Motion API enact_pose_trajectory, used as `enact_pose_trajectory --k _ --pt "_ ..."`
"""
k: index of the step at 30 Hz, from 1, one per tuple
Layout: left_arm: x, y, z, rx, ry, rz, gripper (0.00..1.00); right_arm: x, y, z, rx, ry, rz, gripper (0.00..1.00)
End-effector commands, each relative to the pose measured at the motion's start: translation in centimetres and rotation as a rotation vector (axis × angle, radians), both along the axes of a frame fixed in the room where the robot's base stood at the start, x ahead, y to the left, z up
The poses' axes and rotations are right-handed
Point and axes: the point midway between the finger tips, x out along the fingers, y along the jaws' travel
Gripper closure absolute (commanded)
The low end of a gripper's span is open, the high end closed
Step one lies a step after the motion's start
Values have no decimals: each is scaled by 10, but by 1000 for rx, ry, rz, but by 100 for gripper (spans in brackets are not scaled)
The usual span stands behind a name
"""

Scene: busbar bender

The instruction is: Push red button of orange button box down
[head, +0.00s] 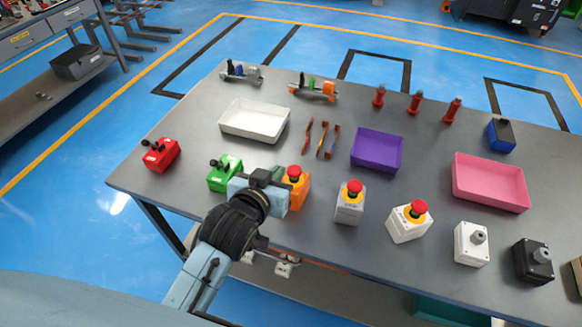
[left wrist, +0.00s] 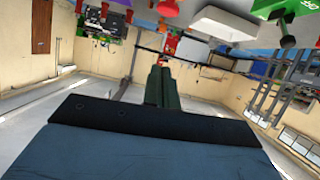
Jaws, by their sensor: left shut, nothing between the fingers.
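The orange button box (head: 300,194) stands near the front edge of the table, with its red button (head: 293,173) on top. My left gripper (head: 278,174) is at its left side, partly in front of it, with the fingertips close to the red button. I cannot tell whether they touch. In the left wrist view the two fingers (left wrist: 161,88) are together and empty. A small red patch shows just beyond their tips, too small to identify surely. My right gripper is not in view.
A green box (head: 224,172) with black knobs is just left of my gripper. A grey box (head: 350,203) with a red button stands to the right, then a white one (head: 408,223). A white tray (head: 255,121) and purple tray (head: 377,150) lie behind.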

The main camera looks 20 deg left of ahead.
Motion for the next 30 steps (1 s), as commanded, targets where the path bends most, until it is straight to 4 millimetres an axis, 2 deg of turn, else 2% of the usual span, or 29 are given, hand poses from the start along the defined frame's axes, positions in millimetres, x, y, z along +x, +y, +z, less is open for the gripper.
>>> enact_pose_trajectory --k 5,15,20,21,24,30 --pt "15 0 -5 1 -1 0 100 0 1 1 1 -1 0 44" --pt "73 -3 -27 1 -2 1 100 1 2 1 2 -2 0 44" --pt "96 -4 -38 0 0 0 100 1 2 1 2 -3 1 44" --pt "91 -5 -49 0 6 1 100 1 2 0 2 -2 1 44" --pt "89 -6 -62 0 4 0 100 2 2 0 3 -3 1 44" --pt "87 -6 -75 0 2 -1 100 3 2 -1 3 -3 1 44"
